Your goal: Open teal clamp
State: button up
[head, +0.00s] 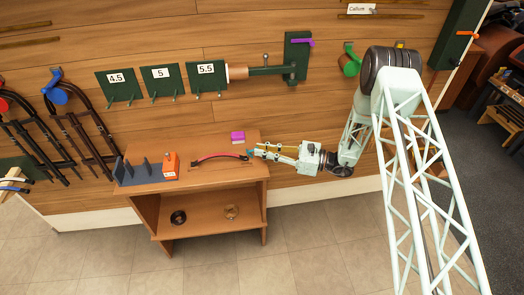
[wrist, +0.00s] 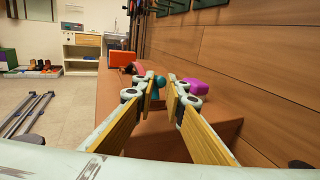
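The teal clamp (head: 251,154) is a small piece at the right end of a curved red strap on the wooden bench. In the wrist view the teal clamp (wrist: 160,82) shows just beyond my fingertips, close to the left finger and partly hidden by it. My gripper (head: 257,151) reaches in from the right, low over the bench top. In the wrist view my gripper (wrist: 162,78) is open, with a gap between its yellow-padded fingers and nothing held. Whether a finger touches the clamp I cannot tell.
The red strap (head: 218,156) arches over the bench top (head: 210,178). A purple block (head: 238,136) lies behind the clamp, close to my right finger in the wrist view. An orange block (head: 170,166) and a dark slotted rack (head: 139,172) stand at left. The wooden wall is close behind.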

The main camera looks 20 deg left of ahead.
jog(key=shift+f+b, duration=0.2)
jog(key=shift+b, duration=0.25)
jog(key=shift+c, duration=0.7)
jog(key=shift+w+d+f+m+y+b, duration=0.1)
jog(key=shift+d+f+m+y+b, duration=0.1)
jog(key=shift+y+b, duration=0.4)
jog(key=shift+d+f+m+y+b, duration=0.1)
jog(key=shift+m+y+b, duration=0.1)
jog(key=shift+y+b, duration=0.4)
jog(key=shift+r, duration=0.1)
jog(key=o, duration=0.8)
jog(key=shift+o, duration=0.2)
jog(key=shift+d, duration=0.1)
jog(key=v, duration=1.1)
jog(key=shift+d, duration=0.45)
jog(key=shift+w+r, duration=0.1)
jog(key=shift+r, duration=0.1)
